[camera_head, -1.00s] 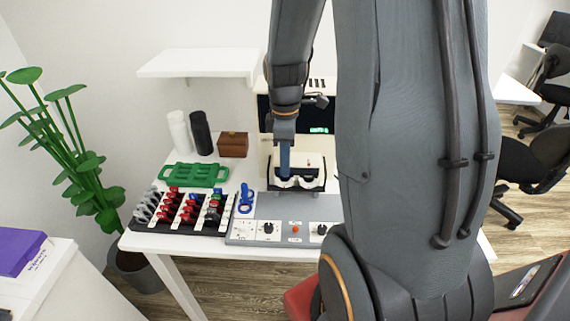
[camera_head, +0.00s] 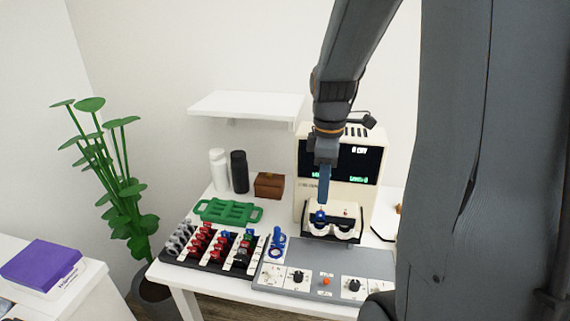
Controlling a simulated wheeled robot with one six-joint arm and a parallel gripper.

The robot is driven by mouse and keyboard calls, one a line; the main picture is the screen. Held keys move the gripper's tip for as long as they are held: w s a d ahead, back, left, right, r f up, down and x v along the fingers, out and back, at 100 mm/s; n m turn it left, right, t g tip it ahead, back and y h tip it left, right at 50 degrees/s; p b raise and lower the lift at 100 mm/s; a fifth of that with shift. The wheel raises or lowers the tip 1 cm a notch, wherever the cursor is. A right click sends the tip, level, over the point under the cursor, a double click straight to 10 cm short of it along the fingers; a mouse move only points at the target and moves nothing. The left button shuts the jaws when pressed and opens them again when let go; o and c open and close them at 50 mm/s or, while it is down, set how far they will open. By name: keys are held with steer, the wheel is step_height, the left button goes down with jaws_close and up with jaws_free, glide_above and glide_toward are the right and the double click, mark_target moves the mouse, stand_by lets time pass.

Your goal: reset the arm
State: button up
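My gripper (camera_head: 322,200) hangs at the end of my grey arm, pointing down in front of the cream machine with a dark screen (camera_head: 354,163). Its blue fingertip part is just above or at the machine's black tray with white round cups (camera_head: 333,226). A small blue thing (camera_head: 319,215) shows right under the tip; I cannot tell whether it is touched or held. Only one finger side shows, so the opening is hidden.
A white shelf (camera_head: 246,105) hangs above.

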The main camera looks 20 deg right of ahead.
steer(key=s+a+f+m, duration=0.2)
steer(key=s+a+m, duration=0.1)
steer(key=a+m, duration=0.2)
steer(key=s+a+f+m+t, duration=0.1)
steer(key=s+a+f+m, duration=0.1)
steer(key=s+a+m, duration=0.2)
steer(key=a+m, duration=0.2)
steer(key=a, duration=0.1)
steer(key=shift+s+a, duration=0.15)
steer(key=shift+a, duration=0.25)
